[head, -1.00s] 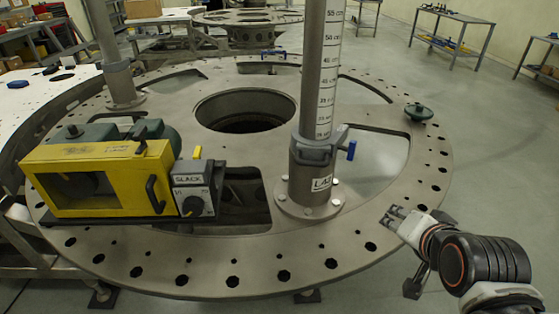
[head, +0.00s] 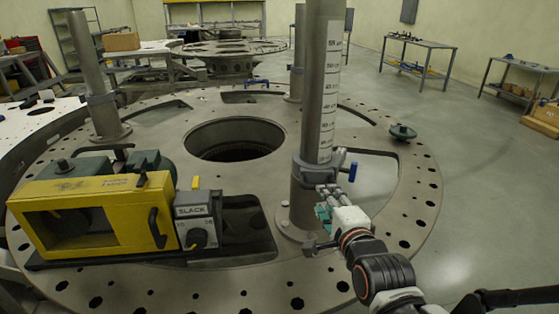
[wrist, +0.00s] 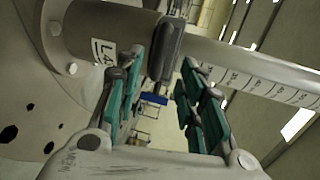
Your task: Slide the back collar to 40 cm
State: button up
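The collar's exact scale reading is not legible.
The round plate (head: 215,290) has a large central hole (head: 235,138) and cut-outs. A yellow machine (head: 95,215) with a SLACK box (head: 197,220) stands to the left. A third post (head: 88,70) rises behind it.

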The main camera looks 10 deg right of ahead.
jog(key=b, duration=0.3)
send_near(324, 169)
jog(key=w+a+f, duration=0.2)
jog(key=w+f, duration=0.1)
jog(key=w+a+f, duration=0.1)
jog(key=w, duration=0.1)
jog(key=shift+f, duration=0.2)
jog(key=shift+c, duration=0.3)
grip_shut()
